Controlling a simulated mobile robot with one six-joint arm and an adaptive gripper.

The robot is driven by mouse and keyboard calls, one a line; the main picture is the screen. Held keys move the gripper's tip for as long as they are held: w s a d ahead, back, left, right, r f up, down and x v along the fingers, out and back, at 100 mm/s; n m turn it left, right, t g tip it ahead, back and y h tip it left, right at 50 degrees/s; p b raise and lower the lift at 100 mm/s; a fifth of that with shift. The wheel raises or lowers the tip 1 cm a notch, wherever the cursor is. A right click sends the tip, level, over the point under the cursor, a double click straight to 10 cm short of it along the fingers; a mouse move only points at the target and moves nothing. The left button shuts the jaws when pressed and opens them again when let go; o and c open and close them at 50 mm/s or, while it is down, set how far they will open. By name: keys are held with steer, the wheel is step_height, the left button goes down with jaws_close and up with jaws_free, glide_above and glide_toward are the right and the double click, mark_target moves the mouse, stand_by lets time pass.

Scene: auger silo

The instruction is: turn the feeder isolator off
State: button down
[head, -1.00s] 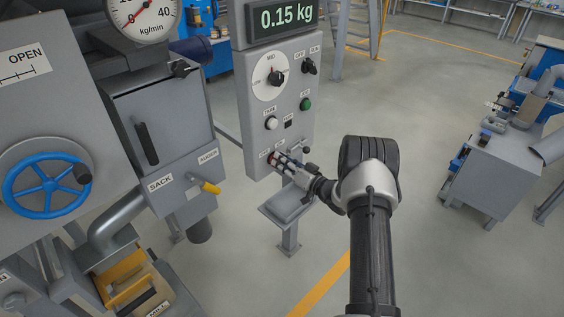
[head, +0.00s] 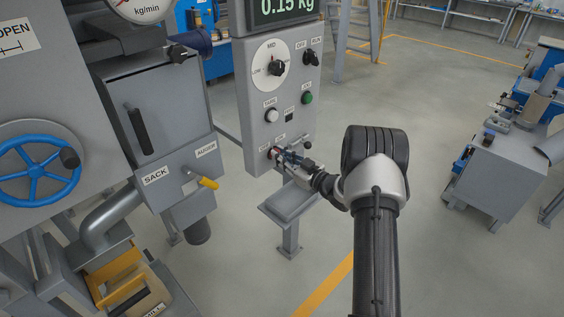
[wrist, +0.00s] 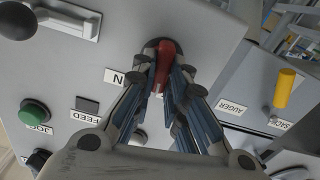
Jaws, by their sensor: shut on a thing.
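The feeder isolator is a red handle (wrist: 166,58) on a dark round base, low on the grey control panel (head: 258,108). In the wrist view, it stands roughly upright in the picture, with a partly covered label ending in N beside it. My gripper (wrist: 165,85) is shut on the red handle, with a blue-padded finger on each side. In the head view, my gripper (head: 279,156) is at the panel's lower edge and hides most of the handle.
The panel also has a green JOG button (head: 307,98), a white button (head: 272,115) and a black selector knob (head: 276,69). To the left are a yellow-handled lever (head: 208,183) and a blue handwheel (head: 36,172). Open floor lies right of my arm.

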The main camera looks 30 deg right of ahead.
steer(key=shift+a+n+b, duration=0.15)
steer(key=shift+n+b, duration=0.5)
steer(key=shift+n, duration=1.65)
steer(key=c, duration=1.6)
jaws_free()
steer(key=shift+s, duration=0.1)
steer(key=v, duration=1.2)
